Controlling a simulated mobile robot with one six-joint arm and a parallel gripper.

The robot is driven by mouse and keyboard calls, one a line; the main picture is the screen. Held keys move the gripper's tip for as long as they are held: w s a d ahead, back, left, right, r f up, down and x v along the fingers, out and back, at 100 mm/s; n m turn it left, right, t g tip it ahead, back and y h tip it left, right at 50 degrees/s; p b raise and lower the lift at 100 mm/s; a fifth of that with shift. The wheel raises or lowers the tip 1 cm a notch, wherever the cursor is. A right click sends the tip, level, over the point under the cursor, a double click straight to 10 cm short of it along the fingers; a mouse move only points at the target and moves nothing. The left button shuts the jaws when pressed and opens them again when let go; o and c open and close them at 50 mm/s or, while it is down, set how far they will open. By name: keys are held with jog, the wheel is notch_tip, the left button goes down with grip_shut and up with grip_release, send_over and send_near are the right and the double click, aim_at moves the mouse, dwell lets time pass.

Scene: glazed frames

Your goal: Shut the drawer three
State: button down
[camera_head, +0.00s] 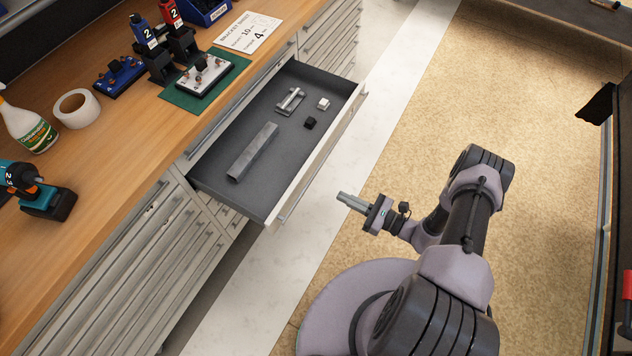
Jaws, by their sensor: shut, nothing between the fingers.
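One drawer (322,160) is pulled out from under the wooden workbench. Its inside is dark grey, and its light front panel faces my arm. In it lie a long grey bar (253,152), a small metal clamp-like part (290,101), a white block (323,104) and a black block (310,123). My gripper (342,197) is shut and empty. It is to the right of the drawer front, apart from it, with its fingers pointing left toward the panel. No number on the drawer is readable.
The wooden workbench (130,150) holds a spray bottle (28,125), a tape roll (76,108), a teal drill (38,190) and a fixture on a green mat (205,80). Shut drawers (150,265) lie on both sides of the open one.

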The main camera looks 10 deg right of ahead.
aim_at(306, 179)
jog(key=b+x, duration=0.2)
jog(key=x, duration=0.8)
jog(key=shift+w+a, duration=0.15)
jog(key=shift+a, duration=0.1)
jog(key=shift+w+a, duration=0.1)
